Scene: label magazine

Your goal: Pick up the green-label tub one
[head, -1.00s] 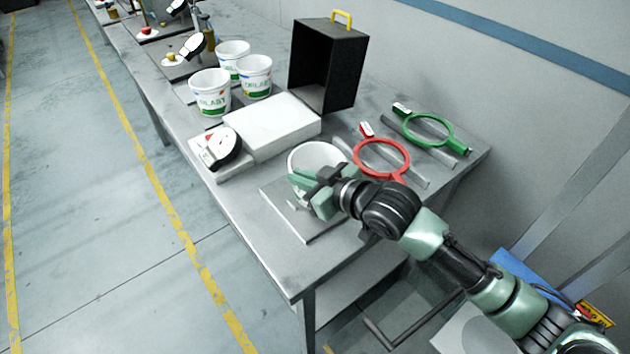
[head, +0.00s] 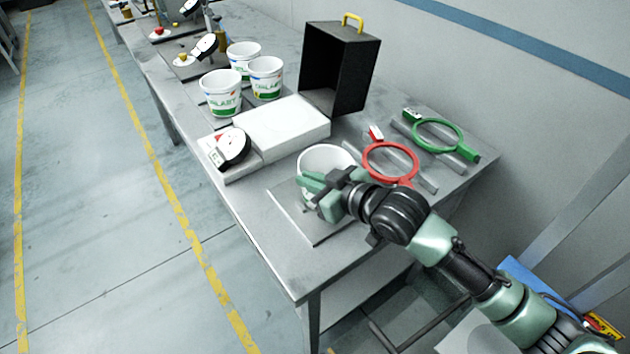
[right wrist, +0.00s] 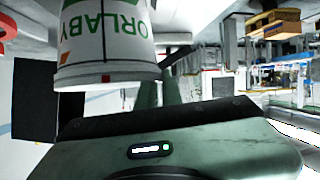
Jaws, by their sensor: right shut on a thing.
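A white tub (head: 325,157) is at the grey plate (head: 316,236) near the table's front end. My right gripper (head: 318,188) is shut on its near side, and the gripper hides much of the tub. The right wrist view shows this tub (right wrist: 108,38) close up, with large lettering and green lines on its white wall. I cannot tell whether its base touches the plate. Three more white tubs with green labels stand farther back: one at the front left (head: 221,91), one at the right (head: 265,77) and one behind (head: 243,58). My left gripper is not in view.
A white block (head: 282,128) and a dial scale (head: 231,148) lie beyond the held tub. A black open box (head: 340,66) with a yellow handle stands behind. A red ring tool (head: 390,162) and a green one (head: 438,136) lie to the right.

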